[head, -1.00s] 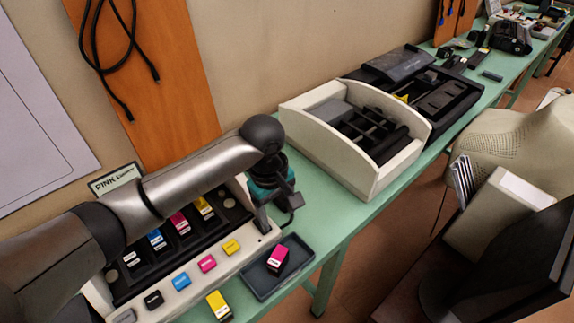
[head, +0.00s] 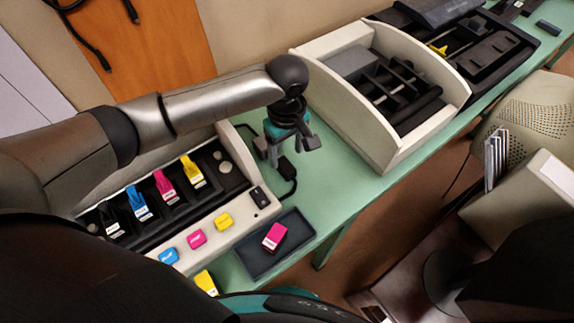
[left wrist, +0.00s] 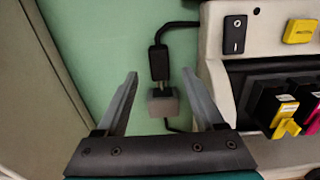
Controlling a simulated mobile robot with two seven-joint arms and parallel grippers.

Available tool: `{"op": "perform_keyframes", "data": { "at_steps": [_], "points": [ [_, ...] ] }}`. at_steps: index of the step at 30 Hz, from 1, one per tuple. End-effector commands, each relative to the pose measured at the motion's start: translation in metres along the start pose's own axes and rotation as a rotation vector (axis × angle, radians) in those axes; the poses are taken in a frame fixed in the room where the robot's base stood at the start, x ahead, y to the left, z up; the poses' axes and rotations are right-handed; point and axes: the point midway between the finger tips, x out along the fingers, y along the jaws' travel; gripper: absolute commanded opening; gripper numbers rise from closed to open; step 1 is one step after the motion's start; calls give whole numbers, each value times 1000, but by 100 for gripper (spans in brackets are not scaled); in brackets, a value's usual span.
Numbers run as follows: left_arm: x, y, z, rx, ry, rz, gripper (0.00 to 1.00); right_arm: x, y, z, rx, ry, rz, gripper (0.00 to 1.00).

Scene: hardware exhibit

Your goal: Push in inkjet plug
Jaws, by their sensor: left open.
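The black inkjet plug (head: 286,168) lies on the green table just right of the printer, with its black cord curling toward the printer. In the left wrist view the plug (left wrist: 159,62) points toward a small grey block (left wrist: 163,105), with a short metal part between them. I cannot tell how deep the plug sits in the block. My left gripper (head: 286,147) is open above the plug. In the wrist view its fingers (left wrist: 160,76) stand on either side of the plug's tip and the block, apart from both. My right gripper is not in view.
The cream printer (head: 240,213) holds several coloured cartridges; a black switch (left wrist: 234,35) is on its edge. A dark tray (head: 262,258) with a magenta cartridge (head: 274,237) lies in front. A large white open machine (head: 395,165) stands to the right. Green table (head: 335,187) is free between them.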

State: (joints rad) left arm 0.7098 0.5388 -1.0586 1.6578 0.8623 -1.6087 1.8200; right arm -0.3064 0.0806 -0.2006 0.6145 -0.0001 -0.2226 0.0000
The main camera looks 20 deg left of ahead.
Motion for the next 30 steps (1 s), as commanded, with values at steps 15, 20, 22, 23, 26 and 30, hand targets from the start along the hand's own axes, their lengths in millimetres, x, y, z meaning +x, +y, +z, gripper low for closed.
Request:
{"op": "perform_keyframes", "data": {
  "at_steps": [15,20,22,23,26,30],
  "points": [
    [60,0,0,1,1,1,70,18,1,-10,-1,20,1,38],
    [60,0,0,1,1,1,70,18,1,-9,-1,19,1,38],
    [60,0,0,1,0,1,69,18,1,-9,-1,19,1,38],
    [60,0,0,1,0,1,66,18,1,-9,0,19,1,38],
    [60,0,0,1,1,1,54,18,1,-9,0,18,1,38],
    [60,0,0,1,1,1,38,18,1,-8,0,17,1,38]
  ]
}}
